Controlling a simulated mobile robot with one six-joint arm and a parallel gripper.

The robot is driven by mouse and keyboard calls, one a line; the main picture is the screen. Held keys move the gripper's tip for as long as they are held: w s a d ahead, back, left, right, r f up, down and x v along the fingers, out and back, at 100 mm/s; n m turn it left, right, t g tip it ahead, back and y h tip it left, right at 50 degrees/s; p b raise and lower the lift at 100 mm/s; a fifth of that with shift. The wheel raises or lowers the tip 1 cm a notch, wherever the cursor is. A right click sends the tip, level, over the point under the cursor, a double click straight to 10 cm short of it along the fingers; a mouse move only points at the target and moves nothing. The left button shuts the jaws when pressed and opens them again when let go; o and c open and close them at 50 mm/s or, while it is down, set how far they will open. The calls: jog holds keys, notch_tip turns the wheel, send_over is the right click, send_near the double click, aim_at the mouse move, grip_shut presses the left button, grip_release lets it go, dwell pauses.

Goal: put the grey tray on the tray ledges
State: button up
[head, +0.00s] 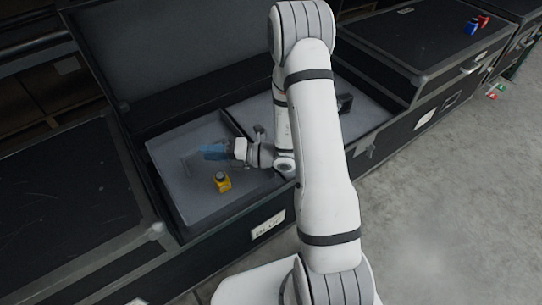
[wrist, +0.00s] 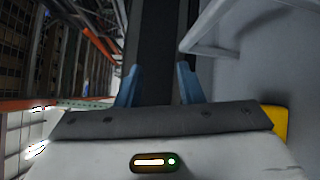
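The grey tray (head: 180,190) sits in the left part of the open black case, with a small yellow item on its floor. It also fills the right side of the wrist view (wrist: 285,55), where a thin grey handle (wrist: 208,35) stands out from it. My gripper (head: 203,152) is over the tray, with its blue fingers pointing left. In the wrist view my gripper (wrist: 158,88) has its fingers apart, with nothing between them and a dark strip beyond. The handle is beside the right finger, not between the fingers. I cannot make out the tray ledges.
The yellow item (head: 221,182) is close below my gripper. A second grey surface (head: 250,105) with a black handle lies to the right in the case. The raised case lid (head: 170,50) stands behind. A closed case (head: 420,40) at right carries small red and blue items.

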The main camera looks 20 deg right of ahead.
jog(key=s+r+n+g+h, duration=0.3)
jog(key=s+r+n+g, duration=0.15)
jog(key=s+n, duration=0.4)
jog(key=s+r+n+g+h, duration=0.2)
jog(key=s+r+n+g, duration=0.3)
jog(key=n, duration=0.7)
jog(key=s+d+r+n+t+h, duration=0.2)
jog(key=d+n+h, duration=0.3)
jog(key=n, duration=0.3)
jog(key=s+d+r+n+t+h, duration=0.2)
jog(key=s+d+n+h, duration=0.1)
jog(key=d+n+h, duration=0.3)
jog(key=d+n, duration=0.2)
jog(key=n, duration=0.1)
jog(key=shift+s+d+r, duration=0.15)
jog(key=shift+r, duration=0.05)
jog(key=shift+c, duration=0.4)
